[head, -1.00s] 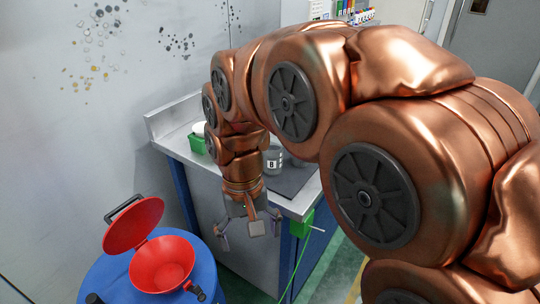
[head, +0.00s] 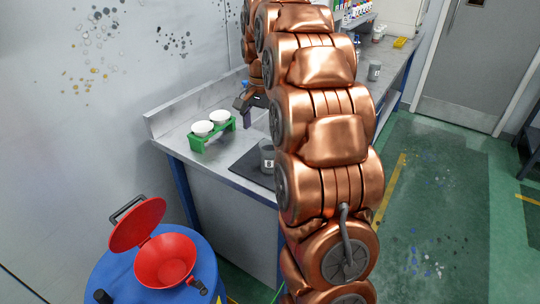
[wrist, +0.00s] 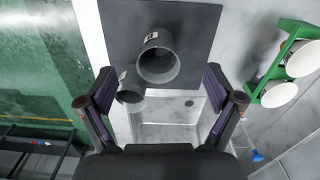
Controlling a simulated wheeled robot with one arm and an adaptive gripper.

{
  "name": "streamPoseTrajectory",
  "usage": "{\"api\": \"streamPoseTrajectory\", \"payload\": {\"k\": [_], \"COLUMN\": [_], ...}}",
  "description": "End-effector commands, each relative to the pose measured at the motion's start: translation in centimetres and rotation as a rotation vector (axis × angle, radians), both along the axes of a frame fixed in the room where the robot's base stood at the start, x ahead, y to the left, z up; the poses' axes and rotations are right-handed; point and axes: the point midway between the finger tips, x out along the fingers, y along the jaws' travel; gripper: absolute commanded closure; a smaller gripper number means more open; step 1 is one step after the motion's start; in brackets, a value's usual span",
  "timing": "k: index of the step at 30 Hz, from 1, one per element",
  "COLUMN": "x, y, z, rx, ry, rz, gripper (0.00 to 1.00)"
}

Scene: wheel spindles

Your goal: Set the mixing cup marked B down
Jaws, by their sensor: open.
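The grey mixing cup marked B (head: 267,159) stands upright on a dark mat (head: 246,168) on the bench, partly hidden by my arm in the head view. The wrist view shows two grey cups close together at the mat's edge, a larger-looking one (wrist: 158,62) and a smaller-looking one (wrist: 129,86). Both carry pale labels that I cannot read there, so I cannot tell which is B. My gripper (head: 247,108) is above the bench, behind the cup in the head view. In the wrist view my gripper (wrist: 158,76) is open and empty, its fingers apart on either side.
A green rack (head: 211,137) with white bowls stands left on the bench. Another grey cup (head: 374,70) stands farther along it. A red lidded bowl (head: 164,261) sits on a blue drum (head: 207,262) at front left. Floor at right (head: 430,190) is clear.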

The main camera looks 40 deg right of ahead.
Motion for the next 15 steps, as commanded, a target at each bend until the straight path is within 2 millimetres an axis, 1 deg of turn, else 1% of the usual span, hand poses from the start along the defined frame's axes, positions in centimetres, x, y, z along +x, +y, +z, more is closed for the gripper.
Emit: {"api": "streamPoseTrajectory", "payload": {"k": [1, 3, 6, 11, 15], "x": [0.4, 0.9, 1.2, 1.2, 1.1], "y": [-0.9, -1.6, -2.3, -2.5, -2.5], "z": [0.2, 0.3, 0.2, -0.4, -1.6], "rx": [-0.002, -0.005, -0.007, -0.006, -0.006], "ry": [-0.004, -0.007, -0.009, -0.007, -0.006], "rz": [-0.027, -0.052, -0.075, -0.083, -0.082], "gripper": [0.09, 0.09, 0.09, 0.09, 0.09]}}
